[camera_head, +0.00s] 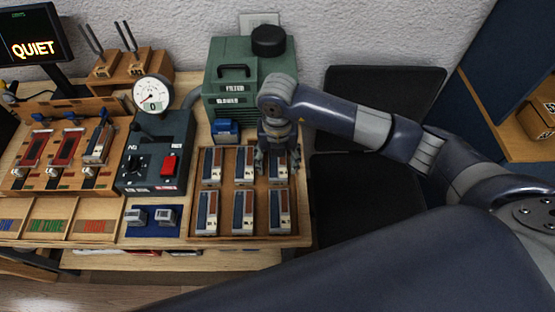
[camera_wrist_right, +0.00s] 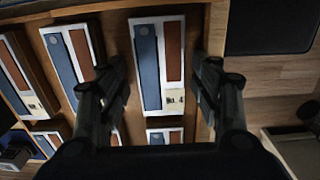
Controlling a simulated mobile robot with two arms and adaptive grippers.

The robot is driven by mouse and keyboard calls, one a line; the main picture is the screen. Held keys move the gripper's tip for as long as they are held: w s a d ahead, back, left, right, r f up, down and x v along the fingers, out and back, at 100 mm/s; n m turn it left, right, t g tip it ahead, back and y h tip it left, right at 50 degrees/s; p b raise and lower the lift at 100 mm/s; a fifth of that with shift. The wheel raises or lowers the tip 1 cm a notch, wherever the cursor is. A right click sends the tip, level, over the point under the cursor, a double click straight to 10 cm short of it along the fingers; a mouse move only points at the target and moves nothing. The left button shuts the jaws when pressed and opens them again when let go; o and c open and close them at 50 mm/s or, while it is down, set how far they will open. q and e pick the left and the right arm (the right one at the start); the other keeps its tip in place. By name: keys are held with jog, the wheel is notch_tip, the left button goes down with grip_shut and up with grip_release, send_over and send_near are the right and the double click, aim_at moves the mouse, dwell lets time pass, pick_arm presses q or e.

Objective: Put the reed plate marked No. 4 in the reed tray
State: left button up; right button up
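Several reed plates, each with a blue strip and a brown strip on a pale frame, lie in two rows in a wooden tray (camera_head: 304,232) in the head view. In the right wrist view my right gripper (camera_wrist_right: 160,88) is open, with one finger at each side of a reed plate (camera_wrist_right: 148,62). I cannot tell whether the fingers touch it. My left gripper is not in view.
A green blower box (camera_head: 252,75) stands behind the tray. A dark control box with a gauge (camera_head: 153,95) is left of it, and a wooden rack with red pieces (camera_head: 66,150) is further left. A small blue box (camera_head: 225,130) sits behind the tray.

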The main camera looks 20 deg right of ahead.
aim_at(278, 164)
jog(key=shift+r, duration=0.6)
notch_tip(278, 164, up, 11)
jog(key=b, duration=0.1)
jog(key=shift+s, duration=0.1)
dwell(0.5)
